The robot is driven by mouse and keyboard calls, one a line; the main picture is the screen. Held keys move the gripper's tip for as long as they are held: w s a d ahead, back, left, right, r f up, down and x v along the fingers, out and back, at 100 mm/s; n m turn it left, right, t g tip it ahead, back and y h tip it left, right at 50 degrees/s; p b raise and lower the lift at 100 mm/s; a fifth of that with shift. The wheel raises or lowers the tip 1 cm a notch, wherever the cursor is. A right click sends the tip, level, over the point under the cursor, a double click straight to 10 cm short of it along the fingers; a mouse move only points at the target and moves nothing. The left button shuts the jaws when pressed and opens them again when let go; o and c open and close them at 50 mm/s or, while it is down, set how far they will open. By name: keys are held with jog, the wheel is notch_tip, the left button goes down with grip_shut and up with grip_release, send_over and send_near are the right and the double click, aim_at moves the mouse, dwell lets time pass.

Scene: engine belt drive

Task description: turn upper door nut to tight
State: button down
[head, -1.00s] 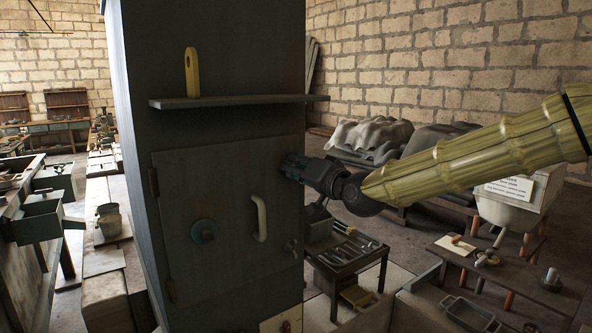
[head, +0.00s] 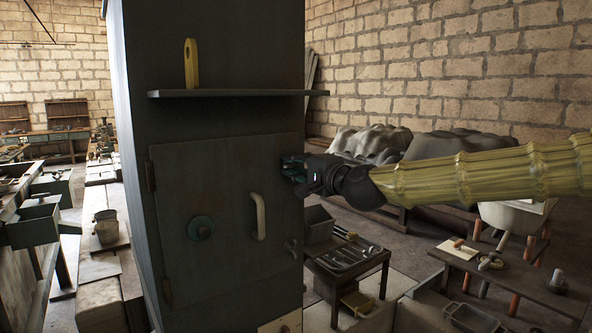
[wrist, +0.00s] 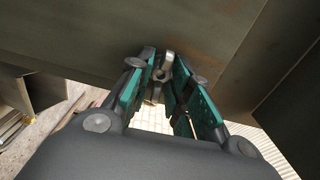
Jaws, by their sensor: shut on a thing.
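The cabinet door (head: 225,262) is grey-green and closed in the head view. My gripper (head: 290,168) is at the door's upper right edge, and its fingers hide the upper nut there. In the wrist view, my gripper (wrist: 160,82) has its green-padded fingers on both sides of a small grey metal nut (wrist: 162,74) at the door's edge, shut on it. A lower fastener (head: 291,248) shows on the same door edge, below my gripper.
The door has a pale handle (head: 258,216) and a round green knob (head: 201,228). A shelf (head: 240,94) with a yellow upright object (head: 191,64) juts out above. A small tool table (head: 350,262) stands below my arm at the right.

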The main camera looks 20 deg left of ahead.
jog(key=shift+m, duration=0.3)
jog(key=c, duration=1.3)
grip_release()
jog(key=v, duration=1.2)
